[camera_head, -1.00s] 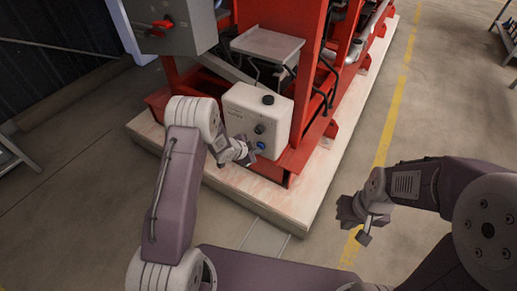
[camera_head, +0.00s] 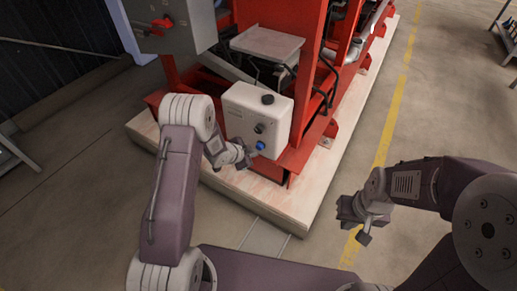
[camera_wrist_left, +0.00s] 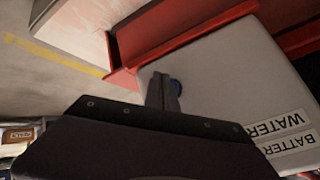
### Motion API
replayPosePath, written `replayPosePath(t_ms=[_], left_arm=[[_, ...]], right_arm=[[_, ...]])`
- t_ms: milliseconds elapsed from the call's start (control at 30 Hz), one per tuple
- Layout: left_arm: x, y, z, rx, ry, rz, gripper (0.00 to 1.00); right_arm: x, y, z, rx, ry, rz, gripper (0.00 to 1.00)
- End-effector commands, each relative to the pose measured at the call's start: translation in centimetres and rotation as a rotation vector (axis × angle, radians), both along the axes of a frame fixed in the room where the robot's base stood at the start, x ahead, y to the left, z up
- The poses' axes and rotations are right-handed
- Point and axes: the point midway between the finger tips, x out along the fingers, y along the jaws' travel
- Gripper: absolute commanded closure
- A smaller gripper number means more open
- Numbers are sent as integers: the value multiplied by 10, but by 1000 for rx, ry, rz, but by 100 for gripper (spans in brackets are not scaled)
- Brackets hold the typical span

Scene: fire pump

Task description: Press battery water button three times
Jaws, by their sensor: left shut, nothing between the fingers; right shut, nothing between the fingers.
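In the left wrist view the box (camera_wrist_left: 225,85) bears a label (camera_wrist_left: 280,125) reading BATTER... My right gripper (camera_head: 362,237) is shut and empty over the floor at the right.
The red frame (camera_head: 308,90) stands on a pale plinth (camera_head: 285,205) with a raised edge. A grey cabinet (camera_head: 175,25) with a red switch is at the upper left. The floor (camera_head: 450,110) right of the yellow line is mostly clear.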

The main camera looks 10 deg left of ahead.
Motion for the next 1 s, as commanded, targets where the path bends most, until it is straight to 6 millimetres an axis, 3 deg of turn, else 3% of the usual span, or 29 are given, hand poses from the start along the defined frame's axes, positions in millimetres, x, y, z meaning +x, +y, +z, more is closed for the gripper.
replayPosePath(t_ms=[233, 700, 1000], left_arm=[[-1, 1, 0, 0, 2, 1, 100], [-43, 16, -1, 0, 2, 1, 100], [-47, 17, 0, 0, 1, 0, 100]], right_arm=[[0, 0, 0, 0, 0, 0, 100], [0, 0, -6, 0, 0, 0, 100], [0, 0, -6, 0, 0, 0, 100]])
